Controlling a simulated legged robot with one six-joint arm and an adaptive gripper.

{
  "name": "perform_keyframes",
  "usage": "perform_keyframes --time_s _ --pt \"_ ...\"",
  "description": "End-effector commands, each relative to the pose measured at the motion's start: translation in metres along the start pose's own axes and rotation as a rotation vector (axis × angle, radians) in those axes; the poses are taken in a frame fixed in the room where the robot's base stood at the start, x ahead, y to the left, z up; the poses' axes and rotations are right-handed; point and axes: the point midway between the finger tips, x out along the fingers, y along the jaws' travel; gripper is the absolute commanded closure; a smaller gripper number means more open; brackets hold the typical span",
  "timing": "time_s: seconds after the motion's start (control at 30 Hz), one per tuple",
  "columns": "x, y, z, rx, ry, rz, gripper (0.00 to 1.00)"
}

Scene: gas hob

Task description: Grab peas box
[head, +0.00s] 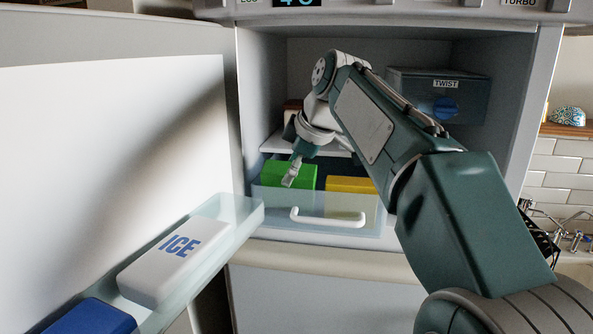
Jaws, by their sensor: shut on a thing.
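A green box (295,172), which I take for the peas box, sits in the clear drawer (275,205) at the bottom of the open freezer compartment. No label on it is readable. One finger shows in front of the box, and the other is hidden. The gripper is shut on the green box. The box is still low within the drawer, and I cannot tell whether it is lifted.
A yellow box (350,185) lies right of the green one. The drawer has a white handle (327,217). Above is a shelf, with a TWIST container (438,92) at upper right. The open door on the left holds a white ICE box (172,262) and a blue box (90,317).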

Motion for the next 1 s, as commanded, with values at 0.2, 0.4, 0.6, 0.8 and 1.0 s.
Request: perform_keyframes --time_s 0.2,0.4,0.6,0.8,1.0 --pt "0.001 0.003 -0.002 -0.006 0.003 0.016 0.97" --pt "0.002 0.005 -0.003 -0.011 0.007 0.030 0.97" --pt "0.003 0.006 -0.005 -0.015 0.009 0.040 0.97" --pt "-0.003 0.004 -0.007 -0.014 0.009 0.040 0.97" --pt "-0.008 0.001 -0.009 -0.013 0.008 0.040 0.97"
